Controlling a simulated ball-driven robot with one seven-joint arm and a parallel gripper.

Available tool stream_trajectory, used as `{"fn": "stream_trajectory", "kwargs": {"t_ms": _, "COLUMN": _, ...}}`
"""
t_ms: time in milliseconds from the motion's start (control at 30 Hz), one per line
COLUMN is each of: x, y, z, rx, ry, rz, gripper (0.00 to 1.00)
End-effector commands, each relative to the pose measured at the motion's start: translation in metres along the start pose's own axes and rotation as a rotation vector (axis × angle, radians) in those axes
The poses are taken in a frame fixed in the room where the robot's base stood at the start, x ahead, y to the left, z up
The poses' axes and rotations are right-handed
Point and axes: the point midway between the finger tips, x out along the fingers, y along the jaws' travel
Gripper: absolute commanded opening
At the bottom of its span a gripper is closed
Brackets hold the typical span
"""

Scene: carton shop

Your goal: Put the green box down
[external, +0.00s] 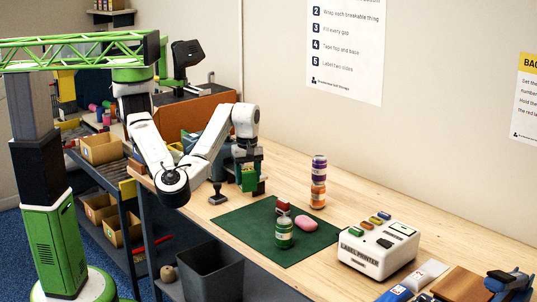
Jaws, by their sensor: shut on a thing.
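My gripper (250,186) points down over the wooden table, just behind the back left edge of the dark green mat. It is shut on the green box (249,180), which shows as a small green block between the fingers. The fingers hide part of the box. I cannot tell whether its underside touches the table or hangs slightly above it.
On the mat (255,222) stand a green jar (284,234), a red item (283,207) and a pink item (310,224). Purple (319,168) and orange (318,194) cans are stacked behind. A black-handled tool (217,194) is left of my gripper; a label printer (378,250) is right.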

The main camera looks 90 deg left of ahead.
Motion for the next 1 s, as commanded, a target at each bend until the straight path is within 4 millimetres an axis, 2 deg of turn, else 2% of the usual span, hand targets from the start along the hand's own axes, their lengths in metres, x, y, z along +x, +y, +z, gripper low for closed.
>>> {"fn": "stream_trajectory", "kwargs": {"t_ms": 100, "x": 0.005, "y": -0.017, "z": -0.004, "rx": -0.188, "ry": -0.002, "rz": 0.002, "gripper": 0.25}}
{"fn": "stream_trajectory", "kwargs": {"t_ms": 200, "x": 0.005, "y": -0.027, "z": -0.006, "rx": -0.299, "ry": -0.001, "rz": 0.001, "gripper": 0.25}}
{"fn": "stream_trajectory", "kwargs": {"t_ms": 367, "x": 0.006, "y": -0.031, "z": -0.007, "rx": -0.38, "ry": 0.002, "rz": 0.001, "gripper": 0.25}}
{"fn": "stream_trajectory", "kwargs": {"t_ms": 467, "x": 0.011, "y": -0.019, "z": -0.002, "rx": -0.39, "ry": 0.004, "rz": 0.0, "gripper": 0.25}}
{"fn": "stream_trajectory", "kwargs": {"t_ms": 767, "x": 0.041, "y": 0.041, "z": 0.026, "rx": -0.386, "ry": 0.006, "rz": 0.0, "gripper": 0.25}}
{"fn": "stream_trajectory", "kwargs": {"t_ms": 1000, "x": 0.081, "y": 0.074, "z": 0.042, "rx": -0.385, "ry": 0.005, "rz": 0.0, "gripper": 0.25}}
